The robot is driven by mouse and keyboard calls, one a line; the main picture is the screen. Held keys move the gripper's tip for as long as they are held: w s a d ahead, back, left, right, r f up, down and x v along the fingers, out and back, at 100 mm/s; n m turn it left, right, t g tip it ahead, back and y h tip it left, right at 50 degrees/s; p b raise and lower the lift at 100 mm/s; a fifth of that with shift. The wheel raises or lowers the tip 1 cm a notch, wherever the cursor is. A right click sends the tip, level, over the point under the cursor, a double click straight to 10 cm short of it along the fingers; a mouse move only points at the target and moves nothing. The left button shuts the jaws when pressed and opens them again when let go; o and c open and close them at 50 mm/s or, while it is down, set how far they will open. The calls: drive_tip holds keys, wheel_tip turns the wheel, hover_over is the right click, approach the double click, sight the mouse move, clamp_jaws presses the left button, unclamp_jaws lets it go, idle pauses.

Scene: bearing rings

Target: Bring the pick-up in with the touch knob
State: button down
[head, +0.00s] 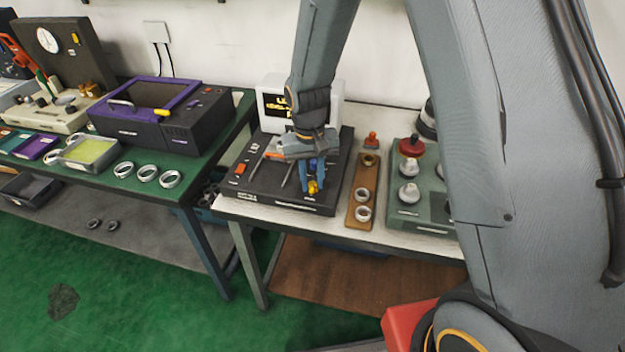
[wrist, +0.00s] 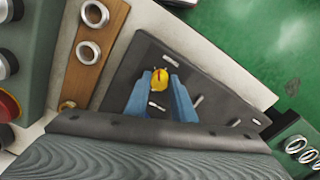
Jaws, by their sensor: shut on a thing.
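A yellow knob (head: 313,188) sits at the front right of a dark instrument (head: 262,186) on the white-topped bench. My gripper (head: 312,182) reaches down with its blue fingers closed around the knob. In the wrist view the yellow knob (wrist: 161,79) shows between the fingertips of my gripper (wrist: 160,83), with a dark red mark on its face. Slim metal rods (head: 287,175) stand on the instrument's top beside the fingers. I cannot tell which part is the pick-up. A white display (head: 273,106) with yellow text stands behind, partly hidden by my arm.
A wooden board (head: 353,218) with rings lies right of the instrument. Farther right is a green unit (head: 400,214) with pale knobs and a red button (head: 412,146). The left bench holds a purple-topped box (head: 140,132) and several rings. Green floor lies in front.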

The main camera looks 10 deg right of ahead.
sight(312, 185)
drive_tip(key=c, duration=1.5)
unclamp_jaws()
drive_tip(key=shift+r, duration=0.1)
drive_tip(key=shift+a+r+b, duration=0.15)
drive_tip(key=shift+r+b, duration=0.8)
drive_tip(key=shift+r, duration=2.85)
drive_tip(key=shift+t, duration=0.7)
drive_tip(key=s+d+r, duration=0.1)
drive_tip(key=s+d, duration=0.2)
drive_tip(key=s, duration=0.2)
drive_tip(key=s+d+r, duration=0.1)
drive_tip(key=s+d, duration=0.3)
drive_tip(key=s, duration=0.1)
drive_tip(key=s+d+r, duration=0.1)
drive_tip(key=s+d, duration=0.3)
drive_tip(key=s, duration=0.1)
drive_tip(key=shift+s, duration=0.1)
